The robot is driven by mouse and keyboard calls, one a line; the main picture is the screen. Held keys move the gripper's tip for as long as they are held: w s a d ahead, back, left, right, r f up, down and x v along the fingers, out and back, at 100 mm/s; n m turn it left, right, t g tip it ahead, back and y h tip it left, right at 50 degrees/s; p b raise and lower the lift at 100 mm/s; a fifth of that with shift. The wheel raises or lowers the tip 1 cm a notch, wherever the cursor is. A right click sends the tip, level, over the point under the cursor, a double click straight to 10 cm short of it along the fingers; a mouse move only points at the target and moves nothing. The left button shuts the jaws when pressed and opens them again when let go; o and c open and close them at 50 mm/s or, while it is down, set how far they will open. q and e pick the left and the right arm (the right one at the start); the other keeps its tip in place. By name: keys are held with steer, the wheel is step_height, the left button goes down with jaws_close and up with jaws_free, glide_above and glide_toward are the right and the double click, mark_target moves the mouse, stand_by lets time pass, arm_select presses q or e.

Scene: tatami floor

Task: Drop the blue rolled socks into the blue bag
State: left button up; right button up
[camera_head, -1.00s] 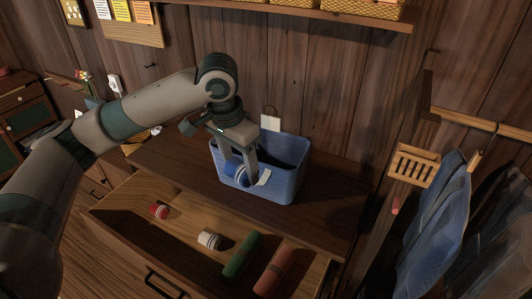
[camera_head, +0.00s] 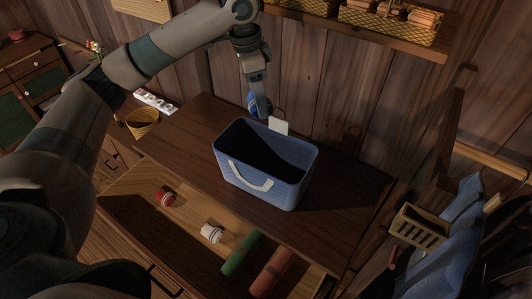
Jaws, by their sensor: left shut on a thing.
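The blue bag (camera_head: 232,176) stands upright on the wooden dresser top, open at the top, with a pale handle on its front. Its inside is dark. My left gripper (camera_head: 260,108) is shut on the blue rolled socks (camera_head: 255,103), which are partly hidden by the fingers. It holds them at the far side of the bag, above and behind the back rim, near a pale tag. My right gripper is not in view.
The open drawer (camera_head: 133,187) in front holds a red roll (camera_head: 165,196), a white roll (camera_head: 212,232), a green roll (camera_head: 242,252) and a red-brown roll (camera_head: 271,273). A shelf with baskets (camera_head: 390,27) hangs above. Blue clothing (camera_head: 450,240) hangs at right.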

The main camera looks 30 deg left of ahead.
arm_select(q)
steer(key=shift+s+r, duration=0.25)
steer(key=shift+s, duration=0.15)
steer(key=shift+w+f, duration=0.15)
steer(key=shift+f, duration=0.9)
step_height(320, 180, down, 2)
steer(key=shift+f, duration=1.05)
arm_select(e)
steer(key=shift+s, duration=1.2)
